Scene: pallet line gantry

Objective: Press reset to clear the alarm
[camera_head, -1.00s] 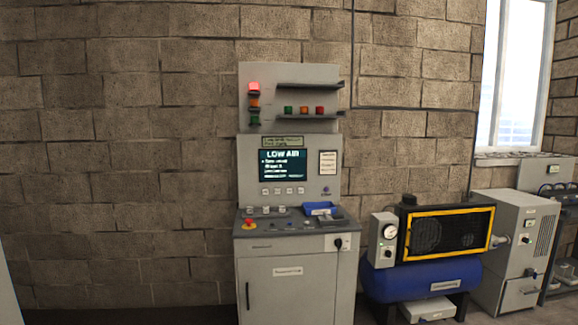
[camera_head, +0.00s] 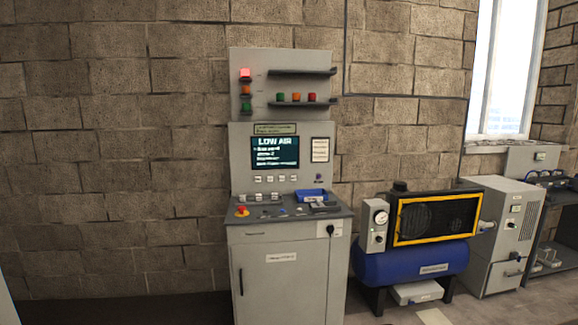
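A grey control cabinet (camera_head: 285,282) stands against the block wall, near the middle of the head view. Its screen (camera_head: 275,152) reads "LOW AIR" above smaller lines that I cannot read well. The top lamp of the light stack (camera_head: 245,73) glows red. A row of small buttons (camera_head: 275,179) sits under the screen. The sloped console (camera_head: 290,217) carries a red mushroom button on yellow (camera_head: 242,211), several small controls and a blue tray (camera_head: 313,195). I cannot read which control is marked reset. My gripper is not in view.
A blue air tank (camera_head: 412,264) with a yellow-framed compressor (camera_head: 434,218) and a gauge (camera_head: 381,217) stands right of the cabinet. A grey unit (camera_head: 500,225) stands further right. Floor left of the cabinet (camera_head: 130,312) looks clear.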

